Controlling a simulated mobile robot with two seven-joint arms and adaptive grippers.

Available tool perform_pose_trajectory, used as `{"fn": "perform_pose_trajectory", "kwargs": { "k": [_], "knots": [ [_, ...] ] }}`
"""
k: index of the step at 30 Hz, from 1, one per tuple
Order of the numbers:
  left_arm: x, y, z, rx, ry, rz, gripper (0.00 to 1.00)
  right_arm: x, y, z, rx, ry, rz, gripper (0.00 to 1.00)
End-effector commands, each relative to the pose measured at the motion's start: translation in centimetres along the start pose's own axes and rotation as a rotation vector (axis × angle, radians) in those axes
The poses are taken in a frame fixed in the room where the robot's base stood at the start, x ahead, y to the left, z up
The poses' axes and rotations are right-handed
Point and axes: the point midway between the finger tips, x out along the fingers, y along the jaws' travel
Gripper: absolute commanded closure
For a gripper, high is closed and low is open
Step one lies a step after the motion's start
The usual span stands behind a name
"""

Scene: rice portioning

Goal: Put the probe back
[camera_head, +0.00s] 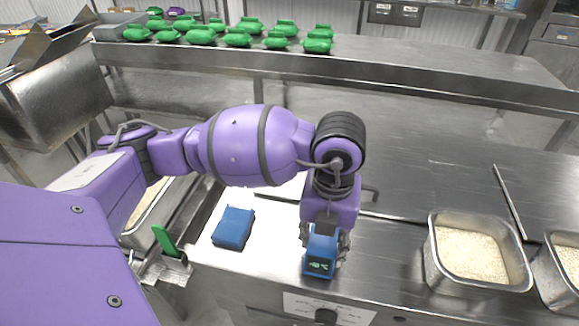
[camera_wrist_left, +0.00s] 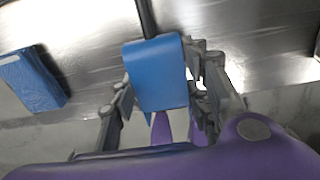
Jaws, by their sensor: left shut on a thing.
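The probe (camera_head: 320,257) is a blue device with a small lit display, above the steel counter's front edge in the head view. My left gripper (camera_head: 325,240) points down and is shut on it. In the left wrist view the blue probe body (camera_wrist_left: 157,72) sits between the two grey fingers of the gripper (camera_wrist_left: 168,110). A dark rod shows beyond it at the top. I cannot tell whether the probe touches the counter. My right gripper is in neither view.
A blue pack (camera_head: 233,227) lies on the counter left of the probe. A green-handled tool (camera_head: 165,241) stands in a metal holder at the left. Rice pans (camera_head: 431,262) are at the right. Green packs (camera_head: 201,35) line the back shelf.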

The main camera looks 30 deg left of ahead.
Motion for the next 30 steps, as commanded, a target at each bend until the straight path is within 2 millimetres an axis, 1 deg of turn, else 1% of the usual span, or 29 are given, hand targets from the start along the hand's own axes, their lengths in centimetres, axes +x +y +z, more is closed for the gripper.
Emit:
{"fn": "perform_pose_trajectory", "kwargs": {
  "k": [1,3,11,14,15,19,27,30],
  "knots": [
    [1.0,-0.1,-0.1,0.001,0.004,0.0,0.83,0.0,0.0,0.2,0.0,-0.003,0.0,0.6],
    [1.7,-0.1,-0.1,0.002,0.002,0.0,0.83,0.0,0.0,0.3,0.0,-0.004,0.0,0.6],
    [1.8,-0.1,0.0,0.003,-0.002,-0.002,0.83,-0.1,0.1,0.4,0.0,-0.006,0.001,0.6],
    [2.1,-0.1,0.0,0.003,-0.002,-0.002,0.83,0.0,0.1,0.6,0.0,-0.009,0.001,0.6],
    [2.1,-0.1,0.0,0.003,-0.002,-0.002,0.56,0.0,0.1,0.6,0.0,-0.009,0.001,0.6],
    [2.0,-0.2,0.0,0.003,-0.003,-0.002,0.39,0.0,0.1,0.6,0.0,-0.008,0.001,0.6],
    [2.0,-0.2,0.0,0.003,-0.003,-0.002,0.38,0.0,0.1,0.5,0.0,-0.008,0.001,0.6],
    [1.6,-0.2,0.0,0.003,-0.004,-0.002,0.38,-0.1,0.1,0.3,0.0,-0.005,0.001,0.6]
  ]
}}
